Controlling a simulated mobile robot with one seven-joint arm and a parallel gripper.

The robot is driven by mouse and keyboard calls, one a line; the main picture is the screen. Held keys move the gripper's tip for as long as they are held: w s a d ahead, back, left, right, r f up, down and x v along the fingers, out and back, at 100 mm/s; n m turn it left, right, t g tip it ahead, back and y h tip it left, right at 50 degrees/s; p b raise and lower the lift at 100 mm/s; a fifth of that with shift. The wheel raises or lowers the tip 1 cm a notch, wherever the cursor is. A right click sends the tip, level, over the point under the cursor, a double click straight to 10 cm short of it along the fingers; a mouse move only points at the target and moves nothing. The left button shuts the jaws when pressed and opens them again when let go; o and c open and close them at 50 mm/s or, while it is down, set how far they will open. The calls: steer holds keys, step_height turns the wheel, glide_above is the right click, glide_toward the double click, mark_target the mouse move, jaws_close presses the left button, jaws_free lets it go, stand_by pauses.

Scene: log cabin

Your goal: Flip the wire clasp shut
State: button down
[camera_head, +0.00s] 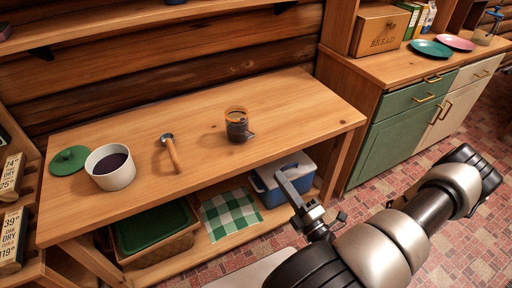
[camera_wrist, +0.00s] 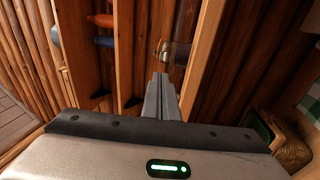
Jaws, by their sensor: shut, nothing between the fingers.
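A small glass jar (camera_head: 237,130) with dark contents and an orange-brown rim stands upright on the wooden table (camera_head: 290,110), right of its middle. A small dark part sticks out low on its right side; I cannot make out the wire clasp or its position. My gripper (camera_head: 284,178) is shut and empty, in front of the table's front edge and apart from the jar. In the wrist view, my closed fingers (camera_wrist: 160,80) point toward a small glassy thing with an orange loop (camera_wrist: 174,50), perhaps the jar.
A white pot (camera_head: 110,168) with dark contents, a green lid (camera_head: 69,160) and a wooden-handled tool (camera_head: 172,152) lie to the left on the table. A blue cooler (camera_head: 268,190), a checked cloth (camera_head: 230,213) and a basket (camera_head: 155,255) sit on the lower shelf. The table's right end is clear.

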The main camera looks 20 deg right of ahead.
mark_target(251, 137)
steer(key=b+x, duration=0.1)
steer(key=x, duration=1.3)
steer(key=shift+r, duration=0.1)
steer(key=shift+r+g+p, duration=0.3)
steer(key=shift+p, duration=0.55)
